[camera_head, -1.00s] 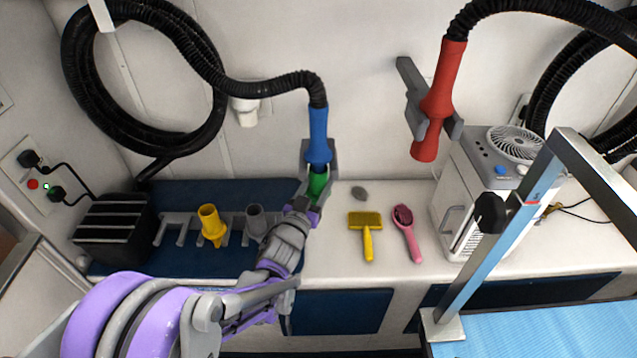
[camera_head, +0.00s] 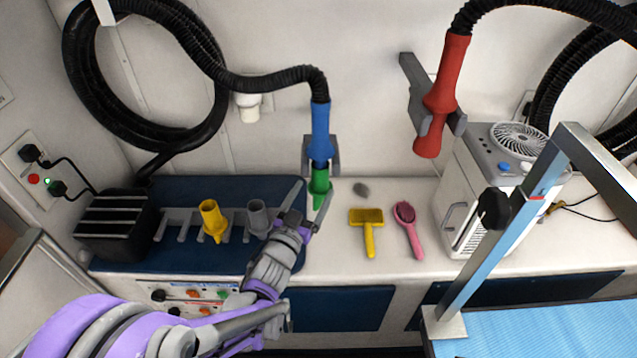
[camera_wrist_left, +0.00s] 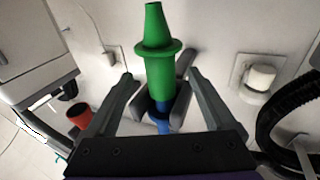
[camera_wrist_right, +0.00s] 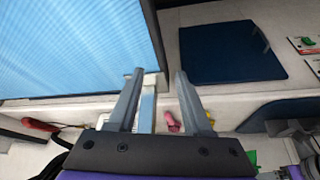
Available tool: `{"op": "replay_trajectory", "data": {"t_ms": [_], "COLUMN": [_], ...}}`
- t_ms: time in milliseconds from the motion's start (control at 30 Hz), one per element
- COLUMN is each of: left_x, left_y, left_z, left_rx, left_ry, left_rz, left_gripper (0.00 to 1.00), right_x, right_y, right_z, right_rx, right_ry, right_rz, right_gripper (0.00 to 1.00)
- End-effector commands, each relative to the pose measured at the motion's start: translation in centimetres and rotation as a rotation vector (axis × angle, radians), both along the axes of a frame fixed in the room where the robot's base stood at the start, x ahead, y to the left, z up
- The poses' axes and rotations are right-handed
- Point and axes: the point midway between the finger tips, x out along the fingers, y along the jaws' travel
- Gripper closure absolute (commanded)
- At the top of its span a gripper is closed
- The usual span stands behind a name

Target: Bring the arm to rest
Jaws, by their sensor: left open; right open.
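My left gripper (camera_head: 309,206) is open, its fingers pointing up just below the green nozzle (camera_head: 320,186). The green nozzle sits on the lower end of the blue dryer handle (camera_head: 320,132), which hangs in a grey wall holder. In the left wrist view the green nozzle (camera_wrist_left: 158,65) shows beyond and between the two open fingers (camera_wrist_left: 160,78), with nothing gripped. My right gripper (camera_wrist_right: 160,76) is open and empty in the right wrist view. It is out of the head view.
A grey rack (camera_head: 180,217) holds a yellow nozzle (camera_head: 213,222) and a grey nozzle (camera_head: 257,218). A yellow brush (camera_head: 367,220) and a pink brush (camera_head: 407,228) lie on the counter. A red dryer handle (camera_head: 441,95) hangs at right, above a white fan unit (camera_head: 470,190). A blue grooming table (camera_head: 550,330) stands front right.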

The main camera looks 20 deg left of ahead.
Motion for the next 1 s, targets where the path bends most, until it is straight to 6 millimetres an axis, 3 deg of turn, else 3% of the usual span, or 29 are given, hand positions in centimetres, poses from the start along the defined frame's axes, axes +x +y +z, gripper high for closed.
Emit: {"op": "replay_trajectory", "data": {"t_ms": [100,300,667,767,867,1000], "left_x": [-2.4,-4.9,-5.5,-6.2,-8.1,-13.1], "left_y": [0.3,0.6,1.3,2.7,4.1,4.7], "left_z": [-0.2,-0.4,0.0,0.3,0.1,-1.2], "left_rx": [0.001,0.001,0.001,0.006,0.016,0.034], "left_ry": [0.0,0.0,0.038,0.138,0.31,0.611], "left_rz": [0.001,0.001,0.037,0.115,0.204,0.262], "left_gripper": [0.12,0.12,0.12,0.12,0.12,0.12], "right_x": [-0.1,-0.1,0.0,0.1,0.3,0.8], "right_y": [0.0,0.0,0.0,0.0,0.0,0.0], "right_z": [-0.3,-0.5,-0.1,0.8,2.1,4.0], "right_rx": [0.0,0.0,0.0,0.0,0.0,0.0], "right_ry": [0.001,0.002,0.0,-0.003,-0.008,-0.016], "right_rz": [0.0,0.0,0.0,0.0,0.0,0.0], "right_gripper": [0.5,0.5,0.5,0.5,0.5,0.5]}}
